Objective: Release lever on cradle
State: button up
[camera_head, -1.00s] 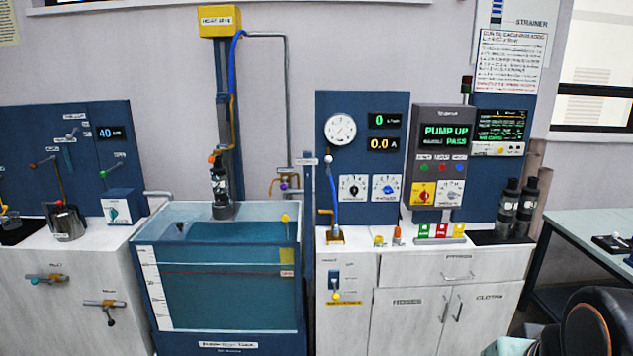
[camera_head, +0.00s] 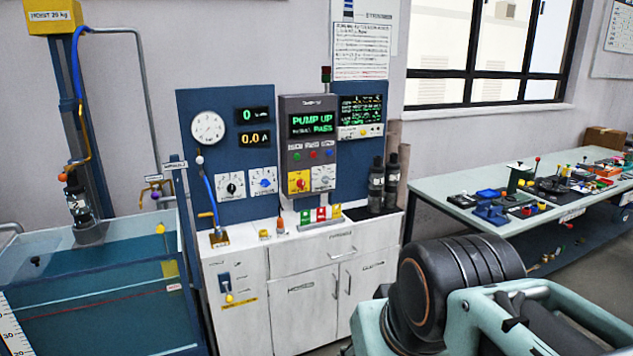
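I cannot tell for sure which fitting is the cradle lever. A black pump (camera_head: 75,192) stands upright at the tank's back edge on a grey round holder (camera_head: 89,232), with an orange part (camera_head: 72,165) at its top. A lever with a yellow knob (camera_head: 229,298) hangs on a blue plate (camera_head: 225,282) on the white cabinet's front. A small stand with an orange handle (camera_head: 205,214) and a blue hose sits on the counter's left end. My gripper is not in view; only my arm links show at lower right.
The water tank (camera_head: 100,243) is at lower left. A blue panel (camera_head: 222,114) and a control box (camera_head: 309,132) reading "PUMP UP PASS" stand behind the counter. Two black cylinders (camera_head: 376,190) stand at its right end. A cluttered bench (camera_head: 440,188) is to the right.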

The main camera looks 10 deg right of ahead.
aim_at(69, 170)
jog(key=u, duration=1.25)
jog(key=i+l, duration=0.15)
jog(key=i, duration=0.55)
jog(key=i+l, duration=0.15)
jog(key=i, duration=0.55)
jog(key=i+l, duration=0.15)
jog(key=i, duration=0.55)
jog(key=i+l+z, duration=0.1)
jog(key=i, duration=0.6)
